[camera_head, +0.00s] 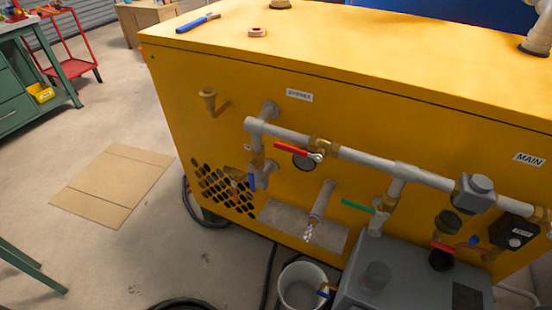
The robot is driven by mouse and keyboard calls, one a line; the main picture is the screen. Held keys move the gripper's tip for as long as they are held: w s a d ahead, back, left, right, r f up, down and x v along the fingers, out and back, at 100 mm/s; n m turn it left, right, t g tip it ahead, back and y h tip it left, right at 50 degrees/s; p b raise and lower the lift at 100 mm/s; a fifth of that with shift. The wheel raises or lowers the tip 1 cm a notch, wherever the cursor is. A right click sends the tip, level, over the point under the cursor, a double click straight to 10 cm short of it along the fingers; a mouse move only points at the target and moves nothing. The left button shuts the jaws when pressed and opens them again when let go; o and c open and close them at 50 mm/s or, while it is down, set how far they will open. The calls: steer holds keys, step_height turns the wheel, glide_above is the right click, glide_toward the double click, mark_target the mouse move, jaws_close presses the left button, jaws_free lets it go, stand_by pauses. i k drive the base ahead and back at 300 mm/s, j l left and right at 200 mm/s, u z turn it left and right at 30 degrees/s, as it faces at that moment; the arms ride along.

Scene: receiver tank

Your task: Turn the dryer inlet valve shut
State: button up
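No label that I can read clearly says dryer inlet, so I cannot tell for certain which valve it is. A red lever (292,149) sits on a brass valve body (323,149) in the grey horizontal pipe (375,163), lying roughly along the pipe. A blue lever (252,181) hangs on the short vertical pipe to its left, pointing down. A green lever (357,206) sits at the branch above the grey tank, pointing left. Another red lever (443,247) is at the lower right. My gripper is not in view.
The yellow cabinet (450,125) carries a blurred label (299,95) and a "MAIN" label (529,159). A stub pipe (321,200) juts out below the red lever. A white bucket (302,288) and grey tank (410,285) stand in front. Floor at left holds flat cardboard (112,185).

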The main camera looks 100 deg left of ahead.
mark_target(250, 167)
steer(key=u, duration=2.4)
steer(key=k+l+u, duration=0.15)
steer(key=k, duration=0.3)
steer(key=l, duration=0.1)
